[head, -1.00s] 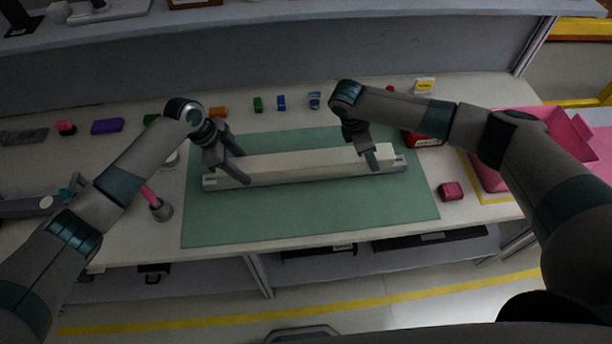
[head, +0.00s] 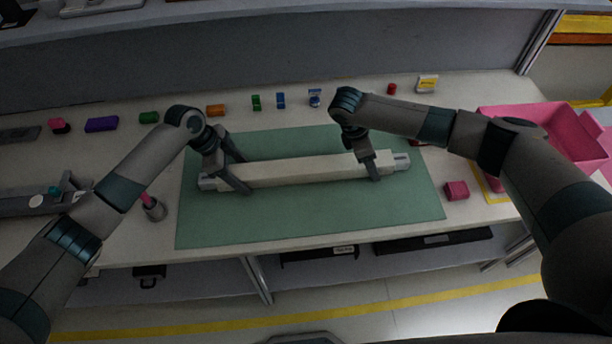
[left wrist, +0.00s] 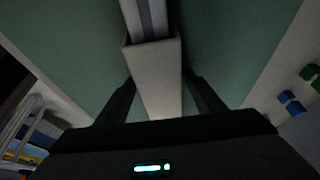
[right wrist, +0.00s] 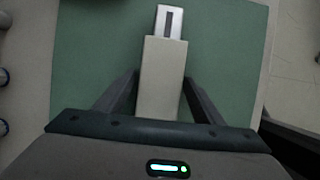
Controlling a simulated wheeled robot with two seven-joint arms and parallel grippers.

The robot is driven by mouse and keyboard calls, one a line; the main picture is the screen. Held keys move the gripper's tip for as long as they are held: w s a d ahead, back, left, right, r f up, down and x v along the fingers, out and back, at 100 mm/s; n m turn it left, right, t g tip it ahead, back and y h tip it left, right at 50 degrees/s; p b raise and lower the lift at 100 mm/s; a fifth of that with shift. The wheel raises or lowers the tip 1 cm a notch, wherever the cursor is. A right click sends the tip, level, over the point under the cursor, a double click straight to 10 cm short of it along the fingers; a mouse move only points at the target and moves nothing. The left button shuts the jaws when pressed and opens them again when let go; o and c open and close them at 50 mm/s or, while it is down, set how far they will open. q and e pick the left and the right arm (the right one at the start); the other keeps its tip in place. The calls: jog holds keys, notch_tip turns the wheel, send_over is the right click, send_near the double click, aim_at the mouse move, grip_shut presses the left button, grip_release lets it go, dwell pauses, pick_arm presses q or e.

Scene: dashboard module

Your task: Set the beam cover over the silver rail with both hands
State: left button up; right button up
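The beam cover (head: 310,171) is a long pale channel lying lengthwise over the silver rail (head: 402,160), on the green mat. The rail's ends show past both ends of the cover; its middle is hidden. In the left wrist view the rail (left wrist: 150,18) runs into the open end of the cover (left wrist: 155,65). My left gripper (head: 245,175) straddles the cover near its left end, fingers apart on either side. My right gripper (head: 378,168) straddles it near the right end; in the right wrist view a slim gap shows between finger and cover (right wrist: 163,70).
The green mat (head: 310,220) is otherwise clear. Small coloured blocks, such as the orange one (head: 215,110), line the back of the table. A cup-like holder (head: 153,209) stands left of the mat.

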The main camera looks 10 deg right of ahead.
pick_arm(q)
jog(key=shift+a+r, duration=0.1)
jog(key=shift+r, duration=0.1)
pick_arm(e)
jog(key=shift+r, duration=0.1)
pick_arm(q)
jog(key=v, duration=1.1)
jog(key=shift+a+r, duration=0.2)
jog(key=shift+r, duration=0.1)
pick_arm(e)
jog(key=shift+r, duration=0.1)
jog(key=v, duration=1.1)
jog(key=shift+a+r, duration=0.15)
jog(key=shift+r, duration=0.2)
